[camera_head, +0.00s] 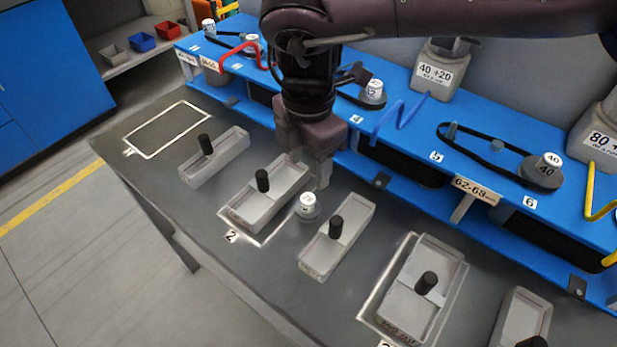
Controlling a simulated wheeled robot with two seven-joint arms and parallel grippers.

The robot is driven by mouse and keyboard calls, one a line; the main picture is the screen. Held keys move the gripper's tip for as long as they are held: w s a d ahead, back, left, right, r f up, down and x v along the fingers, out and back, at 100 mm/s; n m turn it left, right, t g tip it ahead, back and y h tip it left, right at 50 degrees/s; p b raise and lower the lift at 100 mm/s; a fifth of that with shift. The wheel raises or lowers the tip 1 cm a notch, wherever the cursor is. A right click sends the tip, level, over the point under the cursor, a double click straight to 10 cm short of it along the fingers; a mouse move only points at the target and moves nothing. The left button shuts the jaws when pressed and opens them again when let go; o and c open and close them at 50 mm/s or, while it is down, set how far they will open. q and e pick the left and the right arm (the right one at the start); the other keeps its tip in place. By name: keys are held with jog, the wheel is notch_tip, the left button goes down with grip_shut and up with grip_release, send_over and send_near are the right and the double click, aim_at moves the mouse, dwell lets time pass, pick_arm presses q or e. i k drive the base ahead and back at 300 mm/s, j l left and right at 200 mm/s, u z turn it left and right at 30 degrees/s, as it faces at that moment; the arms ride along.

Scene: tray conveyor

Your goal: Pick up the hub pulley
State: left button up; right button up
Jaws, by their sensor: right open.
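A small pulley with a white top and grey base, which looks like the hub pulley (307,204), stands on the dark table between two grey trays. The marking on its white top is too small to read. My right gripper (318,178) hangs down from the arm at the top right. Its fingertips are just behind and above the pulley, with the jaws open. I cannot tell whether a fingertip touches it. Nothing shows between the fingers. My left gripper is not in view.
Grey trays with black knobs flank the pulley: one on the left (247,213), one on the right (313,265). Behind is a blue shelf (405,97) with belts, a white-topped pulley marked 40 (549,161) and weights. The table is bare near the outlined rectangle (154,112) at left.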

aim_at(545, 171)
jog(key=k, duration=1.5)
